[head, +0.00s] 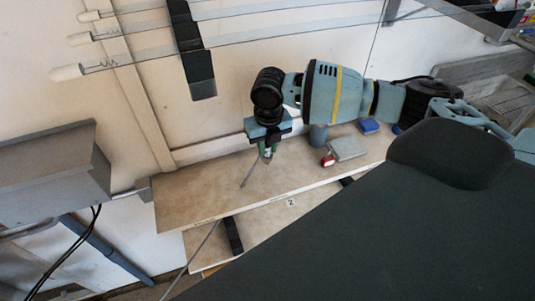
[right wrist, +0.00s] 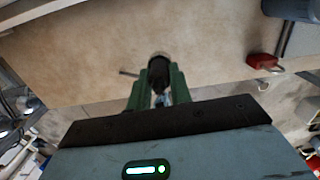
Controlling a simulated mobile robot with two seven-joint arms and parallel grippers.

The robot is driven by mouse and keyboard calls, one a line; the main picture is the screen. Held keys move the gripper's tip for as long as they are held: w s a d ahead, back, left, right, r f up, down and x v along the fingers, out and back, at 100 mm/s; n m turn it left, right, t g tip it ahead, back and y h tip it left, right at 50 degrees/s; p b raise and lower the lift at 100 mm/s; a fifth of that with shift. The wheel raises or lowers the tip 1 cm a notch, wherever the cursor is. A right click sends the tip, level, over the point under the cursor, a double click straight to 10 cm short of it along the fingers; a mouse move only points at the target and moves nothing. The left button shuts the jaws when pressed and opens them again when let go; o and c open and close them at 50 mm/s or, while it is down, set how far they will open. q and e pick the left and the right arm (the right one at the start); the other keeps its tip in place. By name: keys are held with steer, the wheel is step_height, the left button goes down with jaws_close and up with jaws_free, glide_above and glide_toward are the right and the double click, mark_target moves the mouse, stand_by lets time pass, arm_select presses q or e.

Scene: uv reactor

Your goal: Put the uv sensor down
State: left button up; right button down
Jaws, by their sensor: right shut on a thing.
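My right gripper (head: 266,152) hangs over the left part of the pale shelf (head: 200,190), pointing down. In the right wrist view its green fingers (right wrist: 157,95) are shut on the uv sensor (right wrist: 158,72), a short dark cylinder with a lighter end. A thin grey rod or cable (head: 249,172) slants down below the fingers in the head view. The sensor is mostly hidden by the gripper in the head view. I cannot tell whether it touches the shelf. My left gripper is not in view.
A red padlock (head: 327,160), a grey box (head: 347,148), a grey cup (head: 318,136) and a blue item (head: 369,125) stand right of the gripper. The shelf's left part is clear. Glass tubes (head: 130,55) hang on the wall above; a grey cabinet (head: 50,170) is at left.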

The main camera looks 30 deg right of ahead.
mark_target(267, 155)
steer(key=shift+f, duration=1.75)
steer(key=c, duration=1.3)
jaws_free()
steer(key=shift+f, duration=0.1)
steer(key=shift+o, duration=0.2)
step_height(267, 155, up, 12)
steer(key=shift+s+p, duration=0.4)
steer(key=shift+a, duration=0.15)
